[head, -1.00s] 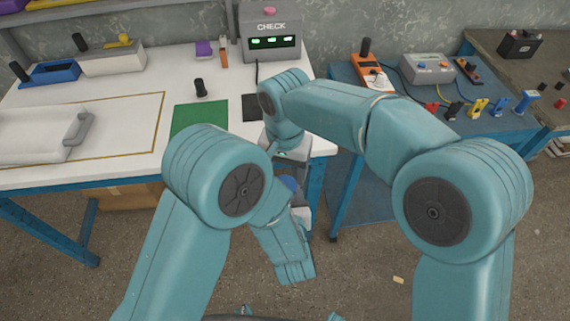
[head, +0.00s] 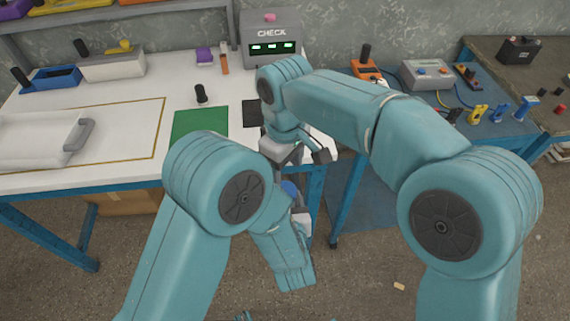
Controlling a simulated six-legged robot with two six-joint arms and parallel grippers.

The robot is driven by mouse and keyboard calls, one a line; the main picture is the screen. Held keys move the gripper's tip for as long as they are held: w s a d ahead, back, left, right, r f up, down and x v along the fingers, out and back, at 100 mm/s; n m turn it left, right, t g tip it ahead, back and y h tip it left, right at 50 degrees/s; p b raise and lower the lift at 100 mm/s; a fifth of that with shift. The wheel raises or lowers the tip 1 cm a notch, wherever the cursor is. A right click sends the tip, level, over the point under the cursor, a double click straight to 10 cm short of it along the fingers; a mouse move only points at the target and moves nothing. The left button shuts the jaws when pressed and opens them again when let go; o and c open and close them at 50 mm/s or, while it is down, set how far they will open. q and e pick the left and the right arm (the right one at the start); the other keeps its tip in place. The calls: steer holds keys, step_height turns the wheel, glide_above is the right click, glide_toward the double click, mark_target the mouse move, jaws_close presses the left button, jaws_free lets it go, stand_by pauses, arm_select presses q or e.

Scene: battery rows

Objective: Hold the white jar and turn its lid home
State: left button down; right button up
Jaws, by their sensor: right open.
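My right gripper (head: 321,153) shows just over the front right corner of the white-topped bench, its fingers pointing to the right and slightly down. It is open, with nothing seen between its fingers. My left arm comes in from the lower left and folds back under its elbow. The fingers of my left gripper are hidden, so its state does not show. A small blue and white shape (head: 290,188) shows between my arms, below the bench edge. It is mostly hidden, and I cannot tell whether it is the white jar and lid or part of my arm.
The white bench (head: 110,108) carries a green mat (head: 200,124), a black-handled piece (head: 200,94), a white case (head: 38,135) and the grey CHECK box (head: 270,40). A blue bench (head: 425,115) with meters and clips stands right, beyond a narrow gap. Floor shows in front.

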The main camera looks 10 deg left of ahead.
steer(key=shift+f, duration=0.1)
steer(key=shift+f, duration=3.95)
steer(key=c, duration=0.9)
steer(key=o, duration=1.3)
steer(key=shift+c, duration=0.2)
